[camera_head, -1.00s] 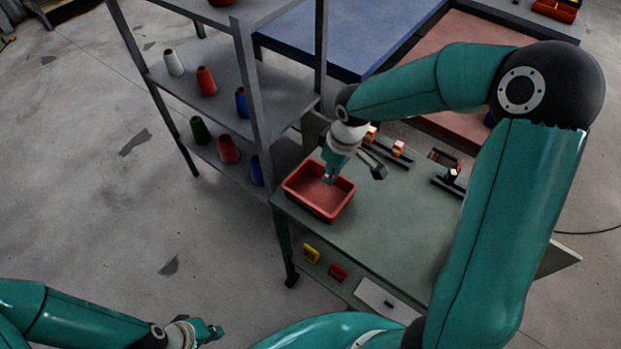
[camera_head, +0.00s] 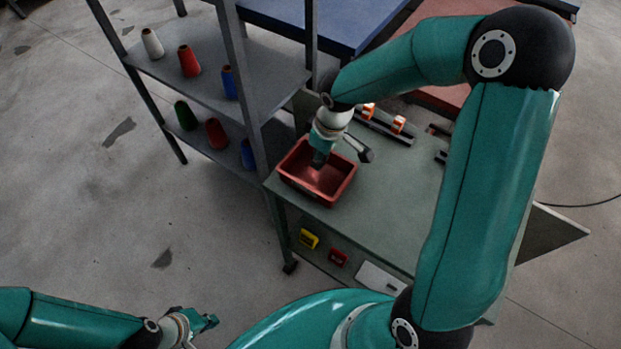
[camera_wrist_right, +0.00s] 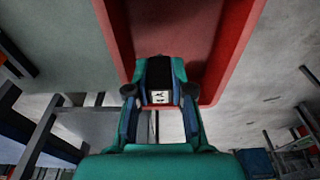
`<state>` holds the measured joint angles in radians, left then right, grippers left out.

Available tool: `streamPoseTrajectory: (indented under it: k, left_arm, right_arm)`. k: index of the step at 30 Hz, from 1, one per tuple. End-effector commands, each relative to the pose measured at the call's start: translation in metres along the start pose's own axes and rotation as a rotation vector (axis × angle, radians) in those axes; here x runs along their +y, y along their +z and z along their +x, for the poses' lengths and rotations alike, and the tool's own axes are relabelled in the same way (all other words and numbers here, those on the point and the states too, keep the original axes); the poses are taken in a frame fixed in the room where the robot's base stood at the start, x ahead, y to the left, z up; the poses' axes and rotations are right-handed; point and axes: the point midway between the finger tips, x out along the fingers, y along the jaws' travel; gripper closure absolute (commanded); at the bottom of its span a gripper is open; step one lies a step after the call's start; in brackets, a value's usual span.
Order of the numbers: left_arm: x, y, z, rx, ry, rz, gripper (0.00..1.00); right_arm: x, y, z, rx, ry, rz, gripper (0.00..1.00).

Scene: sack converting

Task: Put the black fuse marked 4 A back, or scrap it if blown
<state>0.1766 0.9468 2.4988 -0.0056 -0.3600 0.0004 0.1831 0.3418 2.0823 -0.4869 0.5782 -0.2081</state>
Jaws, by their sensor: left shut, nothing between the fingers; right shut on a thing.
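My right gripper (camera_head: 319,161) is over the red tray (camera_head: 296,191), near its back side. In the right wrist view the gripper (camera_wrist_right: 159,92) is shut on a black block with a white label (camera_wrist_right: 159,97), which looks like the black fuse. The label's marking is too small to read, and I cannot tell whether the fuse is blown. The tray's red wall (camera_wrist_right: 234,45) lies just beyond the fingers there. In the head view the fuse is hidden in the gripper. My left gripper (camera_head: 209,322) is shut and empty at the lower left, away from the bench.
The green-grey bench (camera_head: 385,205) carries black rails with orange parts (camera_head: 398,124) behind the gripper. A grey shelf (camera_head: 195,80) with coloured cones stands left of the tray. Yellow (camera_head: 308,239) and red (camera_head: 337,257) items lie on the bench's lower shelf.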

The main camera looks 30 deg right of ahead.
Motion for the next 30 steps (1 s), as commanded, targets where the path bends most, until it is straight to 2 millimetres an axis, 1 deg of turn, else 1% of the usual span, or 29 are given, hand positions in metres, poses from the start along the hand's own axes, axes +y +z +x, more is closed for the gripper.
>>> streamPoseTrajectory:
  k: [7, 8, 12, 13, 23, 26, 30]
  left_arm:
    - [0.0, 0.0, 0.0, 0.0, 0.0, 0.0, 1.0]
    - [0.0, 0.0, 0.0, 0.0, 0.0, 0.0, 1.0]
    - [0.0, 0.0, 0.0, 0.0, 0.0, 0.0, 1.0]
    - [0.0, 0.0, 0.0, 0.0, 0.0, 0.0, 1.0]
    - [0.0, 0.0, 0.0, 0.001, 0.0, 0.0, 1.0]
    - [0.0, 0.0, 0.0, 0.0, 0.0, 0.0, 1.0]
    - [0.0, 0.0, 0.0, 0.0, 0.0, 0.0, 1.0]
  right_arm:
    - [0.0, 0.0, 0.0, 0.0, 0.0, 0.0, 1.0]
    - [0.0, 0.0, 0.0, 0.0, 0.0, 0.0, 0.75]
    - [0.0, 0.0, 0.0, 0.0, 0.0, 0.001, 0.52]
    - [0.0, 0.0, 0.0, 0.0, 0.0, 0.001, 0.49]
    - [0.001, 0.0, -0.001, 0.001, 0.001, 0.001, 0.49]
    - [0.001, 0.0, -0.007, 0.003, 0.003, 0.001, 0.49]
    - [0.001, 0.0, -0.023, 0.005, 0.004, 0.001, 0.49]
